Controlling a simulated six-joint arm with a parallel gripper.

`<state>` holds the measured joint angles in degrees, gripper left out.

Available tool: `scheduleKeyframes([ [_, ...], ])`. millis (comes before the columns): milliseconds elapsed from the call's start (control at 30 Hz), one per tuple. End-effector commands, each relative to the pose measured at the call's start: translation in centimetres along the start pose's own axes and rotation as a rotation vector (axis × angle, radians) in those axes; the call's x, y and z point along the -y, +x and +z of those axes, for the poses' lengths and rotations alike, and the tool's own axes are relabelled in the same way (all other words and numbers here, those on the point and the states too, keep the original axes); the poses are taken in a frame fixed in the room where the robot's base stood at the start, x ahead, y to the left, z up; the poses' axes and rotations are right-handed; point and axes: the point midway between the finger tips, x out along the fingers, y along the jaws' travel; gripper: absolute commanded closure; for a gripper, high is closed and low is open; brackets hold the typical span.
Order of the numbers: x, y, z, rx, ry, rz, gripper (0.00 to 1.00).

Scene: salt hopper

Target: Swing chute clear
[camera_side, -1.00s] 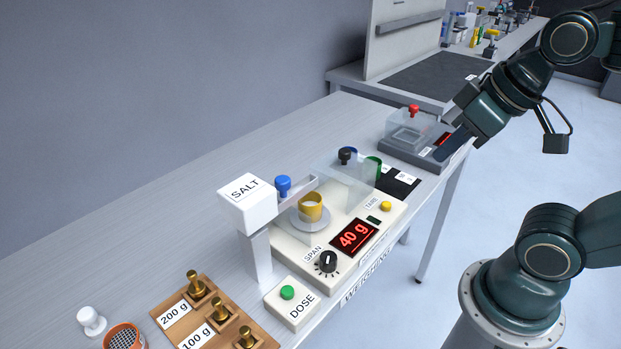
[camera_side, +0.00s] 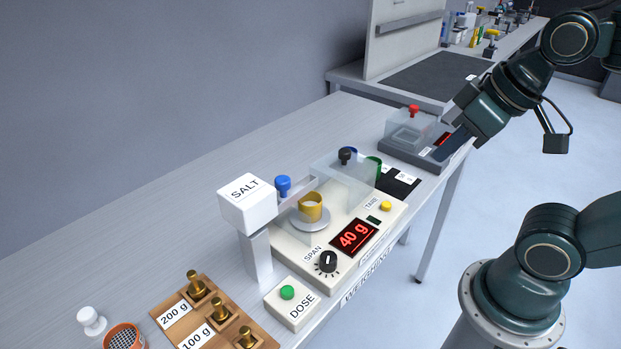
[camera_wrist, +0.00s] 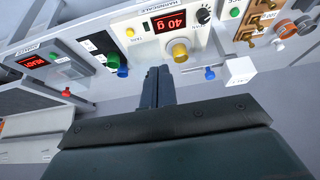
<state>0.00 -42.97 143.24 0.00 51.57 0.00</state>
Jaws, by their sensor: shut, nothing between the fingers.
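The white SALT hopper (camera_side: 247,202) stands on a post at the left of the weighing scale. Its grey chute (camera_side: 300,192), with a blue knob (camera_side: 283,185), reaches from the hopper toward the yellow cup (camera_side: 311,208). The cup sits on the round pan of the scale, whose display reads 40 g. In the wrist view, the blue knob (camera_wrist: 210,73) is beside the white hopper (camera_wrist: 239,70), and the cup (camera_wrist: 180,51) is past my fingertips. My gripper (camera_side: 445,151) is shut and empty, well to the right of the chute, in front of the far grey device.
A clear shield (camera_side: 347,180) with a black knob stands behind the scale pan. A far grey device (camera_side: 400,150) has a red knob. A green-button DOSE box (camera_side: 292,303) and a wooden weight tray (camera_side: 190,318) are nearer.

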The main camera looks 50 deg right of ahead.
Motion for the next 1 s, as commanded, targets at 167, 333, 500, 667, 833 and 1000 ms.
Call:
scheduleKeyframes([
  [167, 0.0, 0.0, 0.0, 0.0, 0.0, 0.0, 0.92],
  [333, 0.1, -0.1, -0.5, 0.006, -0.023, -0.002, 0.59],
  [500, 0.5, -0.4, -2.1, 0.037, -0.111, -0.012, 0.52],
  [667, 1.2, -0.8, -4.8, 0.085, -0.265, -0.033, 0.52],
  [833, 2.3, -0.8, -8.3, 0.143, -0.466, -0.066, 0.52],
  [1000, 3.7, -0.3, -11.7, 0.198, -0.669, -0.108, 0.52],
])
